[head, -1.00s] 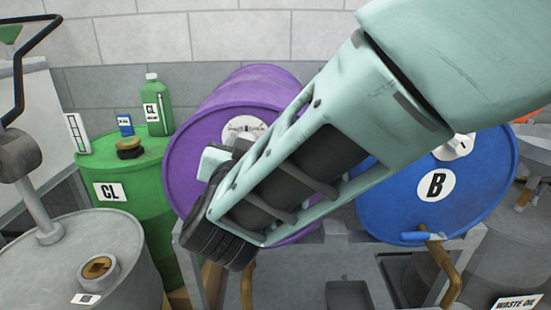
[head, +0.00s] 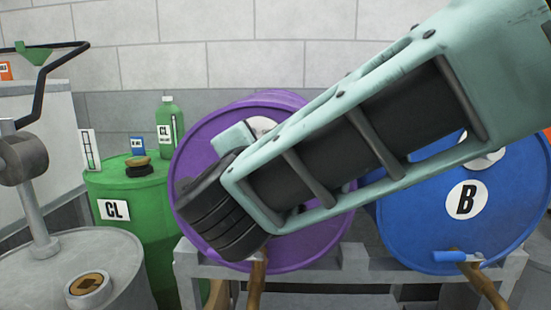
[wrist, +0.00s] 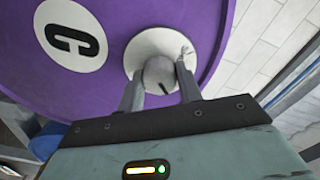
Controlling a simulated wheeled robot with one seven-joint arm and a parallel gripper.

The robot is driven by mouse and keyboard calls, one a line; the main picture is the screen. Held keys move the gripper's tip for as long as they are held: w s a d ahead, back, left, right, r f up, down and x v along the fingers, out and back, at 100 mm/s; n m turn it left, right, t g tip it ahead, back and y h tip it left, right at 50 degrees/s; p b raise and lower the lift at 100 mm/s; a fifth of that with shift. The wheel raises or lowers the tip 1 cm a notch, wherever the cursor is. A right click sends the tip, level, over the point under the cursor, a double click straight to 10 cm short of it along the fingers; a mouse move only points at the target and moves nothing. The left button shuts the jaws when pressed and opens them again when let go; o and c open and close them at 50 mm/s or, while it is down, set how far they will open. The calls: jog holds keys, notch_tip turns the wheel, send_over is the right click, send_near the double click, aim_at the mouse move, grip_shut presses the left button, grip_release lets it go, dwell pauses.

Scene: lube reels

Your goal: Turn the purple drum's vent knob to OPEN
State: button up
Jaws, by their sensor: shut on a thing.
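The purple drum (head: 190,155) lies on its side on a grey rack, its round face toward me. It also fills much of the wrist view (wrist: 100,95), with a white C label. Its grey round vent knob (wrist: 158,73) sits on a white dial plate (wrist: 148,43). My gripper (wrist: 160,88) has one finger on each side of the knob and is shut on it. A dark pointer line shows on the knob. Small plate marks show near the right finger, too small to read. In the head view my arm hides the knob and much of the drum face.
The blue drum (head: 415,235), labelled B, lies to the right on the same rack (head: 345,258). A green CL drum (head: 150,215) with a green bottle (head: 167,125) stands left. A grey drum (head: 125,250) with a pump is front left. Brass taps (head: 257,280) stick out below the drums.

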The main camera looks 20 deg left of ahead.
dwell(0.4)
jog(key=o, duration=1)
